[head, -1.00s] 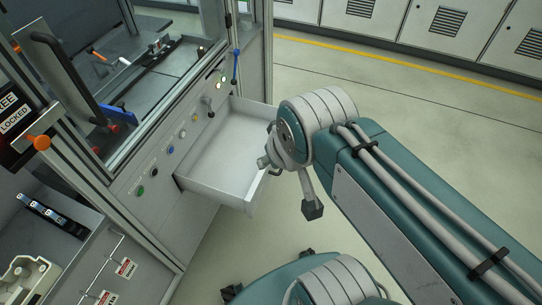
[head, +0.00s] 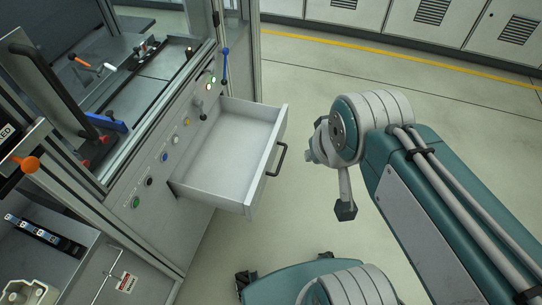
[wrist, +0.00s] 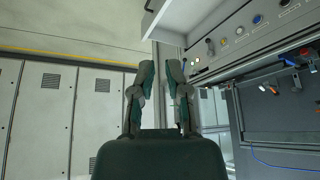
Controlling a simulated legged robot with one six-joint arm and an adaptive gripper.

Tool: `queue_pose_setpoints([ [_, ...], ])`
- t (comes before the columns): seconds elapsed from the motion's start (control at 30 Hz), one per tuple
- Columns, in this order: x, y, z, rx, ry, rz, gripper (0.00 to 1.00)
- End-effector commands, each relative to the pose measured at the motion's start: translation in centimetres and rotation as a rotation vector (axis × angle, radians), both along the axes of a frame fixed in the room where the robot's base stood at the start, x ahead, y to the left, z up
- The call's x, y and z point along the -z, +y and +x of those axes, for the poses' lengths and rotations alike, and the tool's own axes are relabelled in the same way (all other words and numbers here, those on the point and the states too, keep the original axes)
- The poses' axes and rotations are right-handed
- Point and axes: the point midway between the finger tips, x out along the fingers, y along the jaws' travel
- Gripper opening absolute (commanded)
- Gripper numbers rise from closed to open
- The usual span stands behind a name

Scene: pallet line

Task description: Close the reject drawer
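The reject drawer is a white, empty tray (head: 225,150) pulled out of the grey machine front in the head view. Its dark bar handle (head: 278,160) is on the outer front face. My arm's wrist end is to the right of the handle, with a clear gap of floor between them. My gripper (wrist: 160,68) shows in the wrist view with two fingers apart and nothing between them. The drawer (wrist: 192,14) is at the top of that view, beyond the fingertips.
The machine's panel (head: 168,165) carries several coloured buttons and a blue-handled lever (head: 225,62) beside the drawer. An orange knob (head: 27,164) is at the left. Grey cabinets (head: 435,18) line the back behind a yellow floor line.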

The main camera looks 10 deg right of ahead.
Motion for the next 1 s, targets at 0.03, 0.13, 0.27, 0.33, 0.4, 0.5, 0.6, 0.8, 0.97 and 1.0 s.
queue_pose_setpoints([
  [0.03,0.3,0.0,0.5,0.019,0.021,0.023,0.00],
  [0.13,1.2,0.3,2.1,0.082,0.078,0.101,0.00],
  [0.27,2.7,0.8,4.6,0.193,0.161,0.227,0.00],
  [0.33,3.6,0.9,5.9,0.256,0.203,0.293,0.00],
  [0.4,4.6,0.9,7.3,0.322,0.245,0.359,0.00],
  [0.5,6.2,0.8,9.3,0.422,0.303,0.450,0.00],
  [0.6,7.9,0.6,11.3,0.526,0.359,0.541,0.00],
  [0.8,12.1,-0.5,15.0,0.749,0.463,0.716,0.00],
  [0.97,16.1,-1.8,17.7,0.946,0.539,0.851,0.00],
  [1.0,17.1,-2.2,18.4,0.994,0.556,0.883,0.00],
])
